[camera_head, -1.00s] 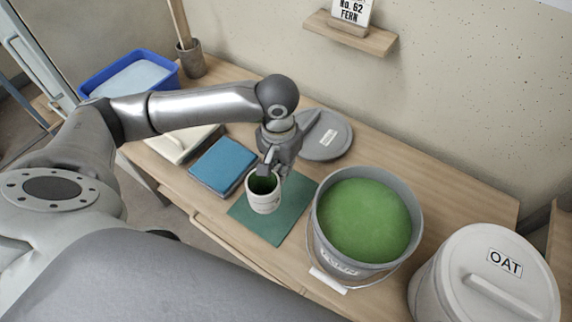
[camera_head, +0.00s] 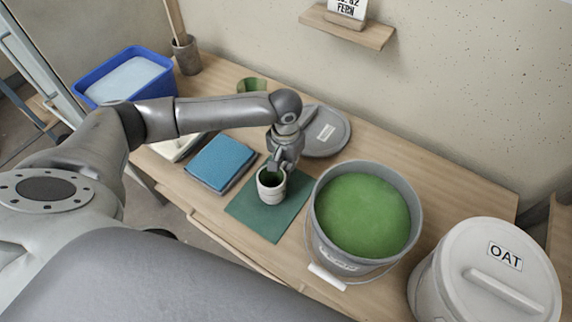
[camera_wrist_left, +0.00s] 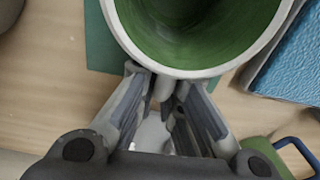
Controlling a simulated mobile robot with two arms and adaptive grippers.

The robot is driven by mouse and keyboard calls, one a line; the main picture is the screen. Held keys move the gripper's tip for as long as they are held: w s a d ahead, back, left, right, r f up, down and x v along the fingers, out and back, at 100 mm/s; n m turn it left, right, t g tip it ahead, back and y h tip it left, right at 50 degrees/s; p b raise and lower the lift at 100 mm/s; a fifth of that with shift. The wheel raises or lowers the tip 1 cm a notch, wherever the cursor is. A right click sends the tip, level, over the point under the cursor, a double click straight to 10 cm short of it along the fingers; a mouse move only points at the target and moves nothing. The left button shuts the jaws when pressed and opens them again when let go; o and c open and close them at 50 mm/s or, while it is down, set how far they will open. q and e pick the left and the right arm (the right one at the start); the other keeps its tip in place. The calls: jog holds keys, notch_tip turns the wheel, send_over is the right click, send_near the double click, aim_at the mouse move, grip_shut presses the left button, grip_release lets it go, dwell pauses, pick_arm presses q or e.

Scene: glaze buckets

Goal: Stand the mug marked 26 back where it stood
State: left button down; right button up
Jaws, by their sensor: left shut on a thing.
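The mug (camera_head: 271,188) is pale outside and green inside. It is upright over the dark green mat (camera_head: 262,222), low down; I cannot tell for sure whether its base touches the mat. No number can be read on it. My left gripper (camera_head: 275,168) is shut on the mug's wall at the side toward the back wall. In the left wrist view the mug's rim and green inside (camera_wrist_left: 200,30) fill the top, with the left gripper's fingers (camera_wrist_left: 165,92) at its near rim. My right gripper is not in view.
A bucket of green glaze (camera_head: 362,215) stands close right of the mat. A grey lid (camera_head: 325,132) lies behind. A green vessel (camera_head: 251,85) shows behind my arm. A lidded OAT bucket (camera_head: 488,275) stands front right.

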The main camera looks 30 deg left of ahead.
pick_arm(q)
jog(key=c, duration=1.6)
grip_release()
jog(key=shift+f, duration=0.1)
